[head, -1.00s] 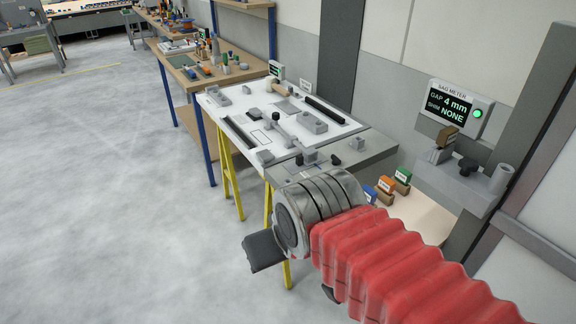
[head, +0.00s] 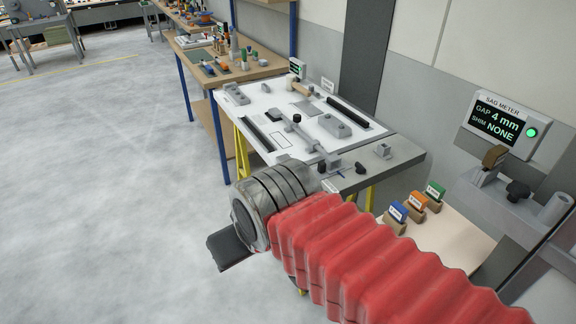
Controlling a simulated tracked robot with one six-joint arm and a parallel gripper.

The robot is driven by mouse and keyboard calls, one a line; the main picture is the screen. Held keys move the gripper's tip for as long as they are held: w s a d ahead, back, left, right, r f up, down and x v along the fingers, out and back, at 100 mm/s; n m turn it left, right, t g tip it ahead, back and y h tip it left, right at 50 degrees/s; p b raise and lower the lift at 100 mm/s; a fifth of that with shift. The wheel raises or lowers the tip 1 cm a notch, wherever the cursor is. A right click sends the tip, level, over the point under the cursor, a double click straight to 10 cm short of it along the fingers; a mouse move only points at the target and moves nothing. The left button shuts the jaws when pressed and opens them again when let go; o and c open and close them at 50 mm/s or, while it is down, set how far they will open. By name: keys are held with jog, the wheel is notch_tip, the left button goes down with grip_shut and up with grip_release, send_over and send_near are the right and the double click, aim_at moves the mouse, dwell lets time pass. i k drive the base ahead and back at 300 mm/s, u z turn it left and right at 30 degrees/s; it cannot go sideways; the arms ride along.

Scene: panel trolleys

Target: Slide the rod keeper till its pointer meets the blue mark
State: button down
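A white panel trolley (head: 270,98) stands ahead with a grey end plate (head: 400,155) at its near right side. A grey rod (head: 306,137) lies on the panel, with a black knob (head: 297,118) near its far end. Small grey fittings with a dark knob (head: 360,168) sit by the rod's near end, partly behind my arm. I cannot make out which is the keeper, nor its pointer. A small blue line, possibly the blue mark, shows on the end plate beside my wrist. My gripper (head: 232,251) hangs left of the trolley, apart from the fittings; its opening is hidden by the wrist.
A sag meter (head: 508,122) on the right reads GAP 4 mm, SHIM NONE, with a green light. Blue (head: 398,212), orange (head: 417,202) and green (head: 435,190) tagged pieces stand in holders below it. A wooden workbench (head: 215,78) stands behind. The floor at left is clear.

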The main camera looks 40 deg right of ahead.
aim_at(330, 164)
jog(key=u, duration=0.5)
jog(key=i, duration=1.05)
jog(key=u, duration=0.1)
